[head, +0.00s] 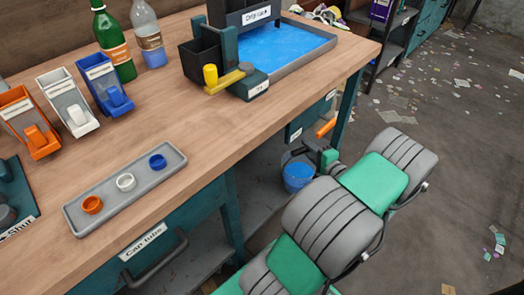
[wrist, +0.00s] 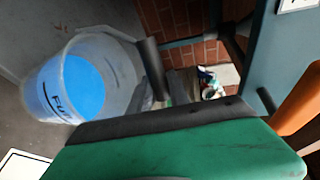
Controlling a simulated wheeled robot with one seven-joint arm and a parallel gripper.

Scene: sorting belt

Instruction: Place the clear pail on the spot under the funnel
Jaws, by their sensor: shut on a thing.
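The clear pail (head: 298,176) holds blue contents and hangs below the tabletop, beside the workbench's right end. In the wrist view the pail (wrist: 72,88) shows its clear wall, with partly readable black lettering. My gripper (head: 311,155) is shut on the pail's rim side, with dark fingers (wrist: 153,72) against its wall in the wrist view. The pail looks roughly upright in the head view. I cannot clearly make out a funnel or the spot under it in either view.
An orange handle (head: 326,128) sticks out from the bench end, close to my gripper. A lower shelf (head: 262,190) lies under the wooden benchtop (head: 190,110). A blue-lined tray (head: 285,48) stands on top. Scraps litter the open floor (head: 455,150) at right.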

